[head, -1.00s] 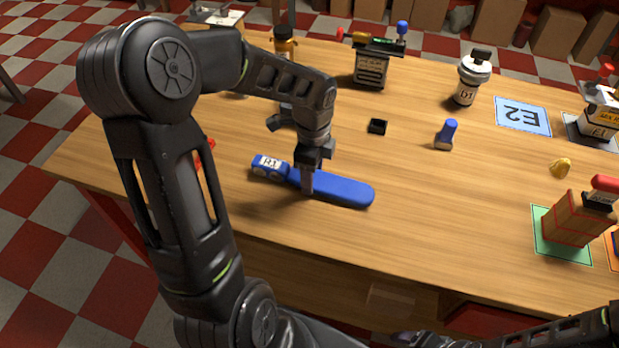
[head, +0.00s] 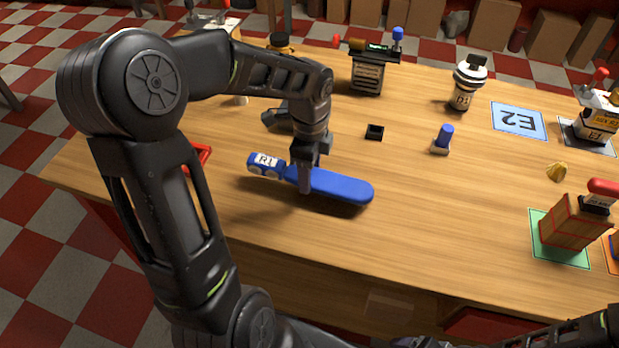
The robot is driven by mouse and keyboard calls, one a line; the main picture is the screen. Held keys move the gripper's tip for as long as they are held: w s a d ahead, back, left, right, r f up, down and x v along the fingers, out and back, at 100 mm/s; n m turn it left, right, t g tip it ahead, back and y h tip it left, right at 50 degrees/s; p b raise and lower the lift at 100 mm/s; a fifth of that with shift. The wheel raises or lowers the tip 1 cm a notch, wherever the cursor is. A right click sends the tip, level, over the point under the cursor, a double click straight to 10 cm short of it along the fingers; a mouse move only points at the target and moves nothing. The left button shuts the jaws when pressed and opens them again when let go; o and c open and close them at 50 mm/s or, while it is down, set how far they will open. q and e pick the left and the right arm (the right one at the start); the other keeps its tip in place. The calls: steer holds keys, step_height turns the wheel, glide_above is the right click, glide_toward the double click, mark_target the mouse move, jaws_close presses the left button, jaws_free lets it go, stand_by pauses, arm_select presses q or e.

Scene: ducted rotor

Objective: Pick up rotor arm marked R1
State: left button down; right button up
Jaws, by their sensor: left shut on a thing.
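The rotor arm marked R1 (head: 340,186) is a long blue piece with a white R1 label at its left end. It shows in the head view on the left half of the table, and a shadow lies below it. My left gripper (head: 305,184) points down and is shut on the rotor arm near its middle. The gripper hides a small part of it. My right gripper cannot be made out; only part of my right arm shows at the bottom right.
The wooden table (head: 430,215) is clear right of the rotor arm. A small black box (head: 374,132), a blue-topped peg (head: 443,138) and a white canister (head: 465,88) stand behind. A blue E2 mat (head: 518,120) and a red box (head: 572,225) are at right. A red item (head: 202,156) lies left.

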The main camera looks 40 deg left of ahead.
arm_select(q)
step_height(320, 180, up, 7)
steer(key=shift+f, duration=0.1)
stand_by(0.7)
